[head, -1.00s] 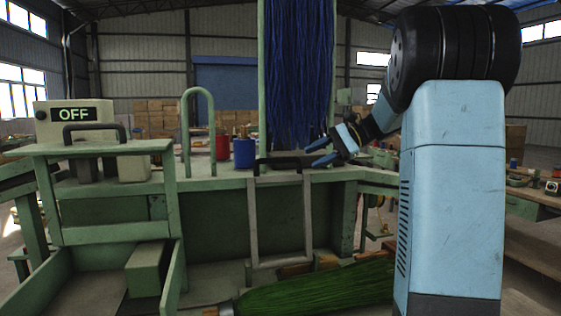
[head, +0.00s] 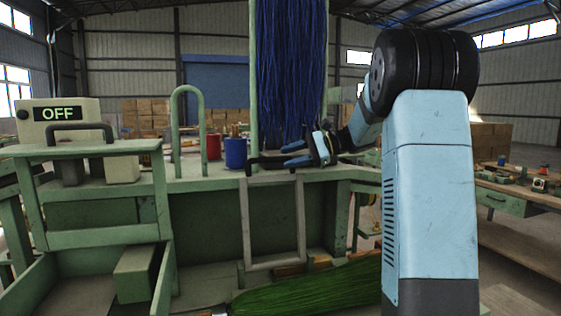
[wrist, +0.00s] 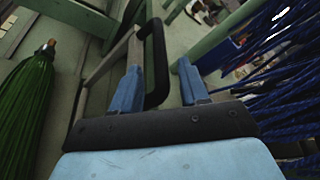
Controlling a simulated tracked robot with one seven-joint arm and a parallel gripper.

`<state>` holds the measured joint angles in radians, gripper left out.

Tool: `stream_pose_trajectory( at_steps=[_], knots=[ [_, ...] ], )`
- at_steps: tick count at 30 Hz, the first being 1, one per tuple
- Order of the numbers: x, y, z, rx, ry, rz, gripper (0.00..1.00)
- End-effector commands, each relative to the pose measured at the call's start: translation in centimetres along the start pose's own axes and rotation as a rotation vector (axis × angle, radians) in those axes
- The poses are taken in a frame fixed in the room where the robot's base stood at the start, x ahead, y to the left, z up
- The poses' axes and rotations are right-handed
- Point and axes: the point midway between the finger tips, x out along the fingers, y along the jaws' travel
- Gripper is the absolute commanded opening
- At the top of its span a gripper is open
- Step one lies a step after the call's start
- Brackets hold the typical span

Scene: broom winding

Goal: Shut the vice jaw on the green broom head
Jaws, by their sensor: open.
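The green broom head (head: 310,287) lies low at the front, its bristles partly hidden behind my arm. It also shows at the left of the wrist view (wrist: 25,110). A grey upright frame (head: 272,265) with a black handle (head: 264,160) on top stands behind it. I cannot tell whether this frame is the vice jaw. My gripper (head: 290,154) is open at the handle's right part. In the wrist view the black handle (wrist: 157,55) appears between the two blue fingers of my gripper (wrist: 160,88), close to the left one. Contact cannot be told.
A green frame (head: 85,150) with another black handle (head: 80,128) stands at left, before a box with an OFF sign (head: 60,113). Blue strands (head: 290,70) hang behind my gripper. A red spool (head: 213,146) and a blue spool (head: 235,152) stand on the bench.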

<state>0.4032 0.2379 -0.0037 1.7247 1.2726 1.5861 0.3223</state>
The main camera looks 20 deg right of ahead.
Motion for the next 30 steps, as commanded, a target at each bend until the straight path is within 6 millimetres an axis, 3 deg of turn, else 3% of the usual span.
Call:
stream_pose_trajectory(
  at_steps=[9,21,30],
  knots=[
    [4.0,0.0,0.0,0.000,-0.001,0.002,0.44],
    [4.7,0.0,0.0,-0.001,0.000,0.001,0.44],
    [4.6,0.0,0.0,0.000,0.000,0.001,0.17]
  ],
)
